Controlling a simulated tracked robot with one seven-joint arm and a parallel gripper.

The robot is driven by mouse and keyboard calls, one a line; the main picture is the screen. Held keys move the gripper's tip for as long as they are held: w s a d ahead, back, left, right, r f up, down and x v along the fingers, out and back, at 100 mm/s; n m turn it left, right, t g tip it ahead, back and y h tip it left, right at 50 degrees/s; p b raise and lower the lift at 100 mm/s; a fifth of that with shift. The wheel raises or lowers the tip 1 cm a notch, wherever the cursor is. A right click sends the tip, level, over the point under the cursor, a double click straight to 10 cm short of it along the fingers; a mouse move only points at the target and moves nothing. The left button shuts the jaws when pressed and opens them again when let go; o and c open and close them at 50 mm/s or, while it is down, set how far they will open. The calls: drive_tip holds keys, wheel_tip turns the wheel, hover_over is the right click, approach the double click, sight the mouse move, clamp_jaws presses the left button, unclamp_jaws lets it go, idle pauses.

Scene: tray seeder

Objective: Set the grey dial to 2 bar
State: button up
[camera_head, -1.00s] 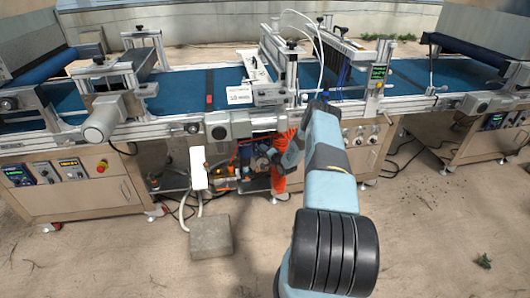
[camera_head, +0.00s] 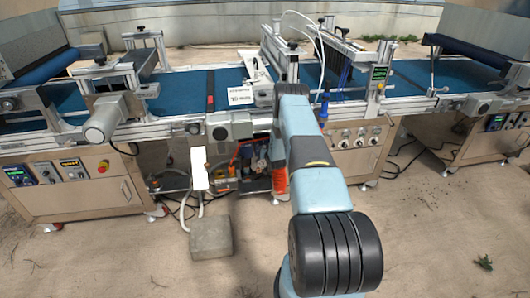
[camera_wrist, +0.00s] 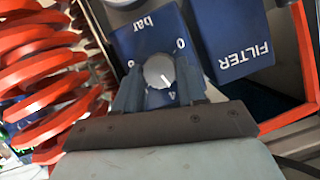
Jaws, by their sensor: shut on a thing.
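The grey dial (camera_wrist: 159,70) sits on a blue box (camera_wrist: 142,38) marked "bar" in the wrist view. A white mark on the dial's face points toward the lower right of the picture. Digits stand around the dial; one reads 0, and others are partly covered. My gripper (camera_wrist: 159,80) has one finger on each side of the dial and is shut on it. In the head view my own arm hides the gripper and the dial, so they do not show there.
A blue block marked "FILTER" (camera_wrist: 235,42) stands right beside the dial's box. A red coiled hose (camera_wrist: 45,80) lies close on the left. In the head view, conveyor machines with a blue belt (camera_head: 185,92) rise above. A concrete block (camera_head: 211,238) lies on the ground.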

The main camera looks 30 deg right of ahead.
drive_tip(key=shift+s+a+f+n+g+h, duration=0.1)
drive_tip(key=shift+n+g+h, duration=0.05)
drive_tip(key=shift+n+h, duration=0.65)
drive_tip(key=shift+w+a+f+n+g+h, duration=0.1)
drive_tip(key=shift+a+f+n+g+h, duration=0.1)
drive_tip(key=shift+n+h, duration=0.6)
drive_tip(key=shift+s+a+f+n+g+h, duration=0.15)
drive_tip(key=shift+n+h, duration=0.25)
drive_tip(key=shift+n, duration=0.8)
drive_tip(key=shift+d+r, duration=0.1)
drive_tip(key=shift+r, duration=0.05)
drive_tip(key=o, duration=1.1)
drive_tip(key=shift+w+r, duration=0.1)
drive_tip(key=shift+w, duration=0.1)
drive_tip(key=shift+c, duration=0.2)
drive_tip(key=shift+s, duration=0.1)
drive_tip(key=v, duration=1.3)
drive_tip(key=shift+s+a, duration=0.2)
drive_tip(key=shift+s, duration=0.05)
